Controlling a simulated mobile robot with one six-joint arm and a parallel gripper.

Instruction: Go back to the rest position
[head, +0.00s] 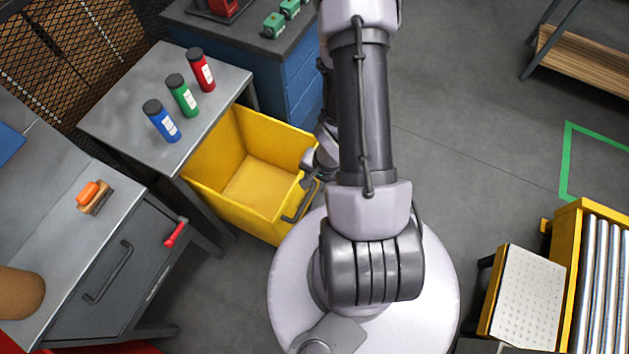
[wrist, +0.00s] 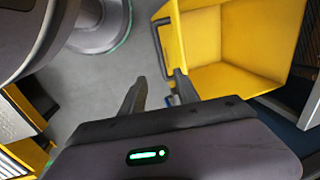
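In the head view my gripper (head: 308,172) is partly hidden behind my arm, by the right side of the yellow bin. The yellow bin (head: 207,160) stands open and empty on the floor. In the wrist view the bin (wrist: 186,48) lies just beyond and to the right of the fingers; I cannot tell whether they touch it.
Blue, green and red bottles (head: 182,95) stand on a grey table (head: 125,95). A workbench (head: 60,255) with an orange-topped brush (head: 93,197) is at left. A yellow-framed roller conveyor (head: 603,280) and perforated panel (head: 527,298) are at right. Floor (head: 480,170) right of my arm is clear.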

